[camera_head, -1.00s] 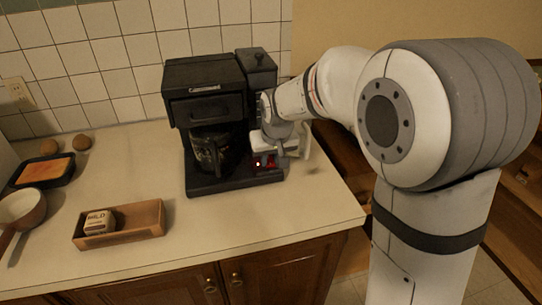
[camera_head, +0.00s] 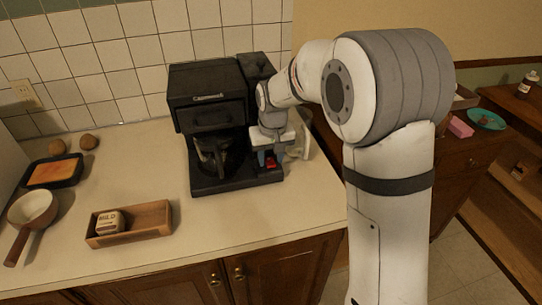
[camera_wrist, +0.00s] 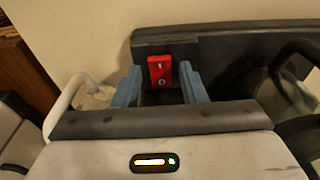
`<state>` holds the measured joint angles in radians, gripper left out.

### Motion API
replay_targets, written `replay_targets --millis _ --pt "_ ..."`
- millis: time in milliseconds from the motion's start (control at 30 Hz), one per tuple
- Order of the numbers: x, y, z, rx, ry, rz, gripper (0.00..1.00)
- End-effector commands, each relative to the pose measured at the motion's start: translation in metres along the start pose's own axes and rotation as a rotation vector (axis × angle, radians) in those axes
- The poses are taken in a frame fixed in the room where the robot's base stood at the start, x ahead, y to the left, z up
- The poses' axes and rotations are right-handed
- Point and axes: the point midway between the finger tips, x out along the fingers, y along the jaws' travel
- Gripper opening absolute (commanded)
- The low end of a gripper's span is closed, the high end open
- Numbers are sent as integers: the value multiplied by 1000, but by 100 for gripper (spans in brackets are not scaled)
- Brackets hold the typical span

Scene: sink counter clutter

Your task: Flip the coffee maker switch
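The black coffee maker (camera_head: 208,88) stands upright on the counter, with its glass carafe (camera_head: 213,158) on the base. In the wrist view its red switch (camera_wrist: 160,70) sits on the dark base, between my two blue-grey fingertips in the picture. A bit of red shows in the head view (camera_head: 270,161) too. My gripper (camera_head: 268,157) points down at the front right of the coffee maker. In the wrist view my gripper (camera_wrist: 160,84) is open, with the fingers on either side of the switch. I cannot tell whether a finger touches the switch.
A dark carafe handle (camera_wrist: 300,53) is close on the right in the wrist view. A white curved loop (camera_wrist: 65,100) is close on the left.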

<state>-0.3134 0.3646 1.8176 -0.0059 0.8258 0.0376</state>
Motion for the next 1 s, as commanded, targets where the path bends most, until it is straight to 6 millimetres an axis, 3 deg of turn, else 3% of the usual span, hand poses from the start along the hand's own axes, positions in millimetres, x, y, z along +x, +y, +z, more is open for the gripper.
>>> replay_targets --millis 367,800,1000 --pt "-3 0 0 0 1 0 45" --pt "-68 0 0 -1 2 0 45" --pt "-78 0 0 0 0 0 45"
